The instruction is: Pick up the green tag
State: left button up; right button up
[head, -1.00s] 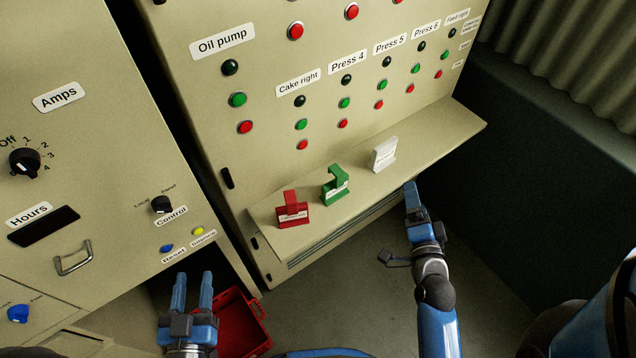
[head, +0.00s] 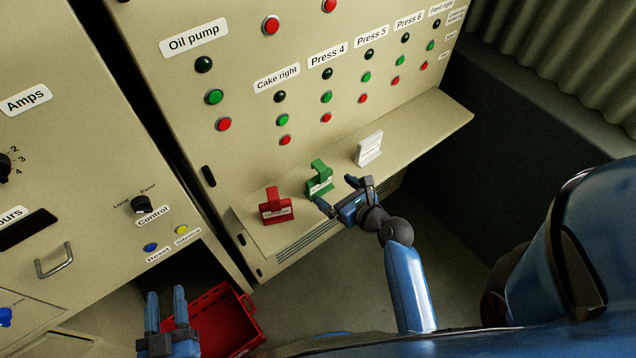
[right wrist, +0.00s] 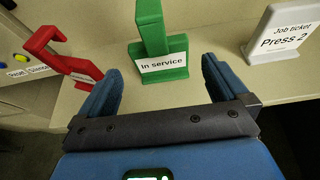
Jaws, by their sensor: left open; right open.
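The green tag (head: 319,182) stands upright on the beige ledge (head: 420,134), between a red tag and a white one. In the right wrist view the green tag (right wrist: 161,50) carries a white label reading "In service". My right gripper (head: 338,195) is open just in front of the green tag. In the right wrist view its two fingers (right wrist: 161,80) point at the tag, one to each side of its base, with nothing between them that I can see gripped. My left gripper (head: 166,308) is open and empty at the lower left, away from the ledge.
The red tag (head: 275,208) stands left of the green one; the white "Press 2" job ticket (right wrist: 283,35) stands to its right. A panel of lamps and buttons rises behind the ledge. A red crate (head: 222,322) sits on the floor beside my left gripper.

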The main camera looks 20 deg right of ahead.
aim_at(316, 177)
jog(key=x, duration=0.4)
jog(key=shift+d, duration=0.15)
jog(key=shift+w+a+f+p, duration=0.15)
jog(key=shift+w+a+p, duration=0.2)
jog(key=shift+w, duration=0.25)
jog(key=shift+x, duration=2.15)
jog(key=shift+s+f, duration=0.1)
jog(key=shift+c, duration=0.2)
jog(key=c, duration=0.7)
jog(key=shift+p, duration=0.3)
